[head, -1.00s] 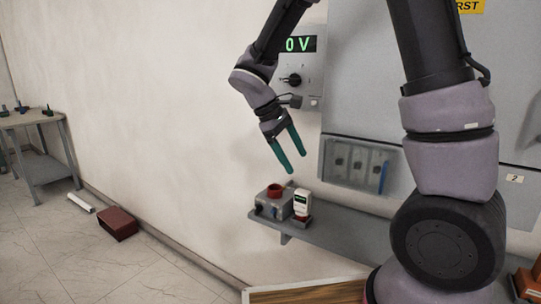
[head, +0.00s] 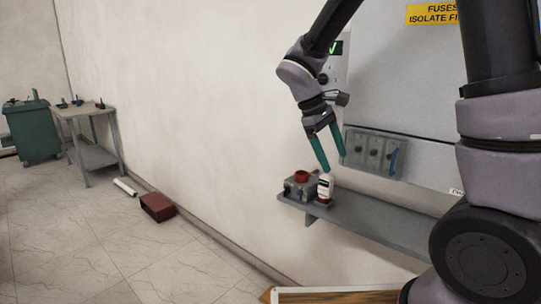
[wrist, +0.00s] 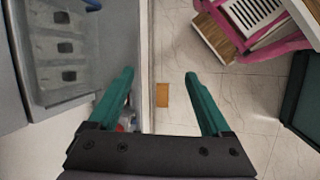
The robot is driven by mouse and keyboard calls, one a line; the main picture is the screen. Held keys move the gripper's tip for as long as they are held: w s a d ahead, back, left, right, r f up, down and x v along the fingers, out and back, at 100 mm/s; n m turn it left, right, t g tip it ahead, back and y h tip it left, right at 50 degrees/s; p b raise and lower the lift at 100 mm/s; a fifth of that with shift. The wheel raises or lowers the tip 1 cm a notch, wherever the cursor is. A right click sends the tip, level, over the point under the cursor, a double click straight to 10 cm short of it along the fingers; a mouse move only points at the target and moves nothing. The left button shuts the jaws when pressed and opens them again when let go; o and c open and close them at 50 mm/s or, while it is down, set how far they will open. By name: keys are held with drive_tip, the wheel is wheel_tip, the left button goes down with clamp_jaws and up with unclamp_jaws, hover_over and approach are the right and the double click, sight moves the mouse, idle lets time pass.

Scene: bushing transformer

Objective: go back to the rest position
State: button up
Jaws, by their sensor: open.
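My gripper (head: 333,151) has two teal fingers and hangs from my arm in front of the wall, in the head view. Its fingers are apart with nothing between them. It is above the grey wall shelf (head: 375,228). On the shelf's left end stand a grey box with a red top (head: 301,186) and a small white device with a dark screen (head: 325,187). The fingertips are just above the white device, apparently apart from it. The wrist view also shows the open gripper (wrist: 160,78), with floor tiles visible between its fingers.
A grey panel with a clear-covered fuse box (head: 372,153) is behind the gripper. A dark red box (head: 157,207) and a white bar (head: 125,187) lie on the floor by the wall. The middle floor is clear.

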drive_tip(key=s+d+r+m+t+y, duration=0.3)
drive_tip(key=s+d+r+m, duration=0.1)
drive_tip(key=s+r+m, duration=0.1)
drive_tip(key=s+d+r+m+t+y, duration=0.3)
drive_tip(key=s+d+r+m+t, duration=0.1)
drive_tip(key=r, duration=0.6)
drive_tip(key=s+d+m, duration=0.1)
drive_tip(key=s+m, duration=0.1)
drive_tip(key=m, duration=0.1)
drive_tip(key=shift+s+r+m+y, duration=0.15)
drive_tip(key=shift+r+m+y, duration=0.15)
drive_tip(key=shift+y, duration=0.1)
drive_tip(key=shift+c, duration=0.3)
